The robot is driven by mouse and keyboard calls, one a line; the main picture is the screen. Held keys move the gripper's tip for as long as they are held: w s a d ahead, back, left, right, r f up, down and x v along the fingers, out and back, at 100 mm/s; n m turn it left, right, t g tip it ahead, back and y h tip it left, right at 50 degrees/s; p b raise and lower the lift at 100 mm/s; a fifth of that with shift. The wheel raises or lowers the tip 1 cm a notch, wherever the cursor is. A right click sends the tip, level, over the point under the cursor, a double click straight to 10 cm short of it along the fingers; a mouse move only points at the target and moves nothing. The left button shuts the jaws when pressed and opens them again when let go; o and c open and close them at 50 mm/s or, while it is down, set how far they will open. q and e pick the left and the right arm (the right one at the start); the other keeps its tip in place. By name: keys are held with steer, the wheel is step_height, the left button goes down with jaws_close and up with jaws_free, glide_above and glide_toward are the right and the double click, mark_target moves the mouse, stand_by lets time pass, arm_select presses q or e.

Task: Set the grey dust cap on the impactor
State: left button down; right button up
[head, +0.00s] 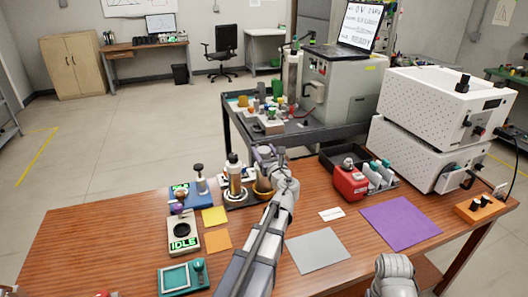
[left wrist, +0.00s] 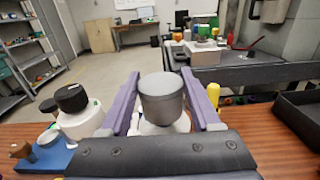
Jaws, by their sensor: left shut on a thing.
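My left gripper (head: 266,152) is over the far edge of the wooden table. Its purple fingers (left wrist: 166,92) are shut on the grey dust cap (left wrist: 163,98), which stands upright between them. A pale object shows below the cap in the left wrist view; whether they touch is unclear. A brass and silver upright cylinder with a dark top (head: 235,180), perhaps the impactor, stands on a dark base just left of the gripper in the head view. I cannot tell for sure which piece is the impactor.
A scale reading IDLE (head: 185,238) and a blue stand (head: 196,196) are on the left. A black tray (head: 335,158) and a red device (head: 350,181) are on the right. A dark cart (head: 290,139) stands behind.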

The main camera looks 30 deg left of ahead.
arm_select(q)
steer(key=shift+c, duration=0.5)
jaws_free()
steer(key=shift+r+p, duration=0.45)
steer(key=shift+r, duration=0.05)
steer(key=shift+s+d+r+p, duration=0.15)
steer(key=shift+r+p, duration=0.2)
steer(key=v, duration=1.1)
steer(key=shift+s+d+f, duration=0.2)
steer(key=shift+s+d, duration=0.05)
